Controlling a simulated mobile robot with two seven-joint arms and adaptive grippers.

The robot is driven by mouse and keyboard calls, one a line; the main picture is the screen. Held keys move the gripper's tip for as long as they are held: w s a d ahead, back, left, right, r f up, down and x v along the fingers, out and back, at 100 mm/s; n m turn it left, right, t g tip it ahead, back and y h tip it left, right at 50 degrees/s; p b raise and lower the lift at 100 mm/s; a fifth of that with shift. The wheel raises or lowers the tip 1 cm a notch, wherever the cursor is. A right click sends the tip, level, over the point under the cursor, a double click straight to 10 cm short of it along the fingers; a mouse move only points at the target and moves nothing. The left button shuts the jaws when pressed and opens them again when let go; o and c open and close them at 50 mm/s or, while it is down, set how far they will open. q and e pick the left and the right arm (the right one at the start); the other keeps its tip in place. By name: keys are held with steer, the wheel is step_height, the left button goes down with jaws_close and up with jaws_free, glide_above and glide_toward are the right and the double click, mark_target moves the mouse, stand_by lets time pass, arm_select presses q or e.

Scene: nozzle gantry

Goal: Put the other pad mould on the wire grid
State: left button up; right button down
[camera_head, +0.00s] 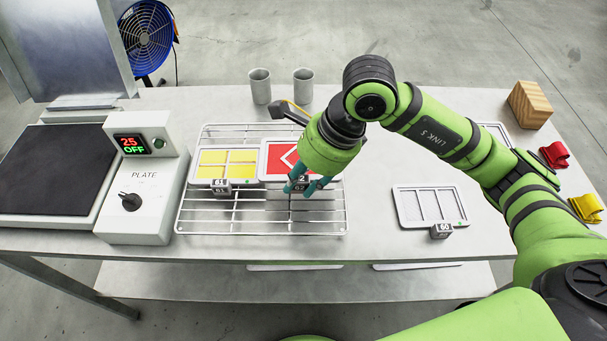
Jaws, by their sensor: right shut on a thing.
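The wire grid (262,227) lies on the table left of centre. A mould with yellow-filled cells (212,172) and a block tag marked 61 sits on its back left part. A red-filled mould with a white outline (275,160) is beside it, over the grid's back right part. My right gripper (306,187) is shut on the red mould at its front tag block, which seems to read 62. The gripper hides the mould's right part. I cannot tell whether the red mould touches the wires. My left gripper is not in view.
An empty mould marked 60 (425,207) lies right of the grid. Another mould (497,134) is partly behind my arm. A hot plate control box (146,195) stands left. Two grey cups (260,86) (303,86) stand behind. The grid's front wires are bare.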

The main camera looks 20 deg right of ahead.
mark_target(312, 177)
steer(key=w, duration=0.1)
steer(key=d+f, duration=0.1)
steer(key=w, duration=0.1)
steer(key=shift+w+d+f+p, duration=0.2)
steer(key=shift+w+f+p, duration=0.05)
steer(key=shift+w+p, duration=0.1)
steer(key=shift+w+d+f, duration=0.15)
steer(key=shift+w+f, duration=0.05)
steer(key=shift+w, duration=0.05)
steer(key=shift+f, duration=0.2)
step_height(312, 177, down, 4)
steer(key=shift+r+p, duration=0.15)
steer(key=shift+p, duration=0.6)
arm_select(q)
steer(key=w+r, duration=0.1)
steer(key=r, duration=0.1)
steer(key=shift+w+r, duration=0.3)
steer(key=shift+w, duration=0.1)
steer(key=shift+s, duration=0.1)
arm_select(e)
steer(key=c, duration=1.4)
jaws_free()
steer(key=shift+f, duration=0.2)
steer(key=o, duration=0.4)
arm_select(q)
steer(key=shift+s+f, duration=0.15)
arm_select(e)
steer(key=shift+o, duration=0.2)
steer(key=shift+r, duration=0.1)
